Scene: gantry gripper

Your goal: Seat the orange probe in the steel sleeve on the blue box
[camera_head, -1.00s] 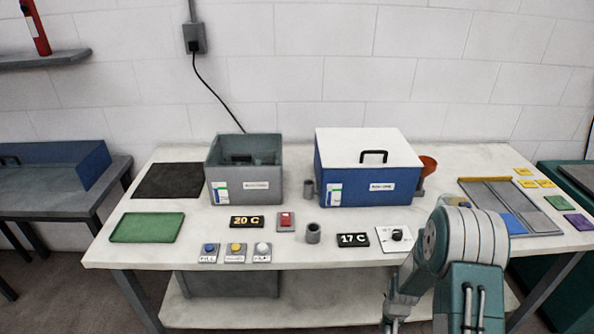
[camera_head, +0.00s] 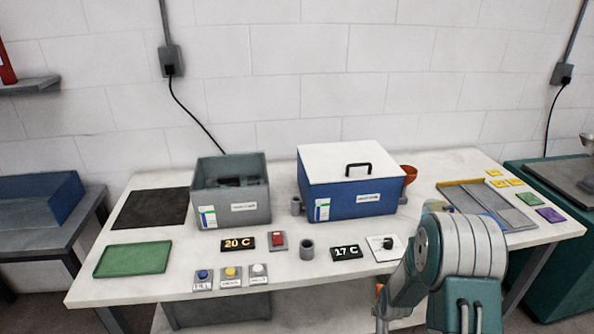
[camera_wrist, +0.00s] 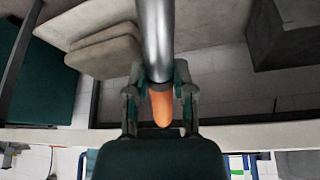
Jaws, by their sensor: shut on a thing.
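My gripper (camera_wrist: 160,88) is shut on the orange probe (camera_wrist: 161,110) in the wrist view. The probe's orange handle lies between the fingers, and its steel shaft runs away toward the top of that view. In the head view the gripper is mostly hidden behind my arm, low in front of the table; a bit of orange shows beside it. The blue box (camera_head: 352,199), with a white lid and black handle, stands at the back of the table. A small grey sleeve (camera_head: 296,206) is at its left side. The probe is well apart from it.
A grey open bin (camera_head: 231,207) stands left of the box. A grey cup (camera_head: 307,249), displays, buttons and a dial plate (camera_head: 384,247) sit in front. An orange funnel-like piece (camera_head: 409,173) is at the box's right. A shallow tray (camera_head: 518,219) lies on the right.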

